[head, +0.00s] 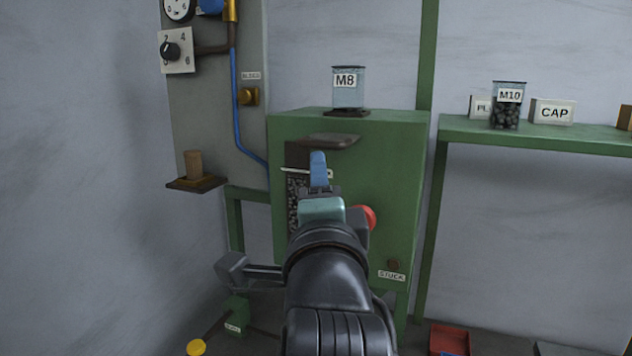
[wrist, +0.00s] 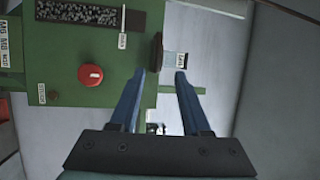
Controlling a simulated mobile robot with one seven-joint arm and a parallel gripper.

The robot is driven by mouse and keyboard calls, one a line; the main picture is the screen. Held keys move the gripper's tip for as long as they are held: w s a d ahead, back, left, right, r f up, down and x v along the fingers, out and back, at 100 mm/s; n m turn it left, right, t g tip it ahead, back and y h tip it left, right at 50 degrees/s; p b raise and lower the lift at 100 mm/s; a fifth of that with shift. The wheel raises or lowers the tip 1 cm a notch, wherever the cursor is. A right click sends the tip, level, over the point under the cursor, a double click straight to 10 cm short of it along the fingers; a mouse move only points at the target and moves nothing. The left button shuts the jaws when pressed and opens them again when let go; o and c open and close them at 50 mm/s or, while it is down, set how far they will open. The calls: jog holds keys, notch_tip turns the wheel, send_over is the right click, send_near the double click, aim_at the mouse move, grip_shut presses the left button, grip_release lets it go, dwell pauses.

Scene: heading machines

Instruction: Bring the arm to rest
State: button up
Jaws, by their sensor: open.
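My gripper (head: 318,168) is raised in front of the green machine (head: 390,180) in the head view, with its blue fingers pointing towards the machine's upper front. The wrist view shows my gripper (wrist: 161,75) with both blue fingers apart and nothing between them. The fingertips appear close to the dark ledge (head: 330,140) on the machine's front; I cannot tell the exact gap. My arm hides part of the machine's front and of the red knob (head: 366,216), which shows whole in the wrist view (wrist: 90,77).
A clear jar marked M8 (head: 347,92) stands on top of the machine. At right, a green shelf (head: 560,135) bears a jar of dark pieces marked M10 (head: 507,108) and a CAP sign (head: 552,112). A wooden block (head: 193,164) stands on a small left ledge. A red tray (head: 450,338) is low down.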

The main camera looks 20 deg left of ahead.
jog(key=shift+w, duration=0.25)
jog(key=shift+s, duration=0.1)
jog(key=s+d+r+n+t+h+b, duration=0.3)
jog(key=s+d+r+n+t, duration=0.1)
jog(key=s+d+n, duration=0.2)
jog(key=s+d+r+n+t+h+b, duration=0.3)
jog(key=s+d+n, duration=0.4)
jog(key=s, duration=0.3)
jog(key=shift+d+r+t+h, duration=0.55)
jog(key=shift+d+t, duration=0.2)
jog(key=shift+t, duration=0.25)
